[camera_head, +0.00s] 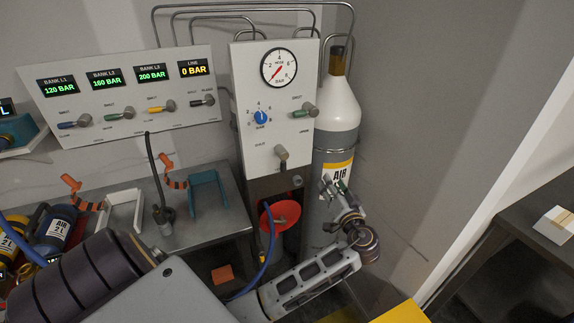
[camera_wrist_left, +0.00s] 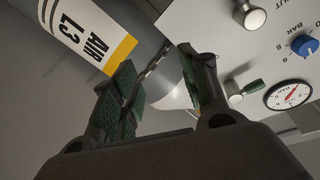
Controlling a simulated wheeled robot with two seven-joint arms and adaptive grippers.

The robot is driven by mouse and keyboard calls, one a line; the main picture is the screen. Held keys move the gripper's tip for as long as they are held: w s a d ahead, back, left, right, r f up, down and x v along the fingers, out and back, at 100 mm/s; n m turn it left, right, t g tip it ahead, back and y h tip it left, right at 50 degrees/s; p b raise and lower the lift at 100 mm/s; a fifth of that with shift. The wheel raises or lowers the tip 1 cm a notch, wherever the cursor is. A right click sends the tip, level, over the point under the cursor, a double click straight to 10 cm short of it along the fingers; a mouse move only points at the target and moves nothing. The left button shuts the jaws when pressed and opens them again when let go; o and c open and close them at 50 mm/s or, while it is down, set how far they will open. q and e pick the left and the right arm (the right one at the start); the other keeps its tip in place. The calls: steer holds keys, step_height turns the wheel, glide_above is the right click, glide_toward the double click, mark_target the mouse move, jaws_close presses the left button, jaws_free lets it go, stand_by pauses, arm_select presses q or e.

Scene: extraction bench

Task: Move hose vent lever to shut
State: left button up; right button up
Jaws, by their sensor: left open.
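No readable label marks the hose vent lever, so I cannot tell which lever it is. On the regulator panel (camera_head: 248,110), a grey lever (camera_head: 281,153) sits low and a green-handled lever (camera_head: 303,111) sits at the right. Both also show in the wrist view, the grey one (camera_wrist_left: 252,17) at top and the green one (camera_wrist_left: 246,91) lower. A black hose (camera_head: 153,160) ends in a small fitting (camera_head: 163,212) on the bench. My left gripper (camera_head: 334,190) is open and empty in front of the air cylinder (camera_head: 336,125), right of the panel; its fingers (camera_wrist_left: 160,75) touch no lever. My right gripper is out of view.
The left panel (camera_head: 130,90) carries several levers and displays; LINE reads 0 BAR. The bench (camera_head: 215,215) holds a white bracket (camera_head: 122,212) and a teal bracket (camera_head: 208,188). A red funnel-like part (camera_head: 280,213) and blue hose (camera_head: 268,250) hang below the regulator panel.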

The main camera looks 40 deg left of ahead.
arm_select(q)
step_height(320, 180, up, 2)
steer(key=s+a+n+g+y, duration=0.2)
steer(key=s+n, duration=0.1)
steer(key=n, duration=0.1)
steer(key=n+g+y, duration=0.2)
steer(key=n+g, duration=0.2)
steer(key=n, duration=0.3)
glide_toward(286, 168)
steer(key=shift+v, duration=1.25)
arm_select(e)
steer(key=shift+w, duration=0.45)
arm_select(q)
steer(key=p+x, duration=0.2)
steer(key=x, duration=1)
steer(key=shift+s+a+p, duration=0.1)
steer(key=shift+s+p, duration=0.05)
steer(key=shift+p, duration=0.25)
steer(key=shift+w+a, duration=0.2)
steer(key=shift+a, duration=0.6)
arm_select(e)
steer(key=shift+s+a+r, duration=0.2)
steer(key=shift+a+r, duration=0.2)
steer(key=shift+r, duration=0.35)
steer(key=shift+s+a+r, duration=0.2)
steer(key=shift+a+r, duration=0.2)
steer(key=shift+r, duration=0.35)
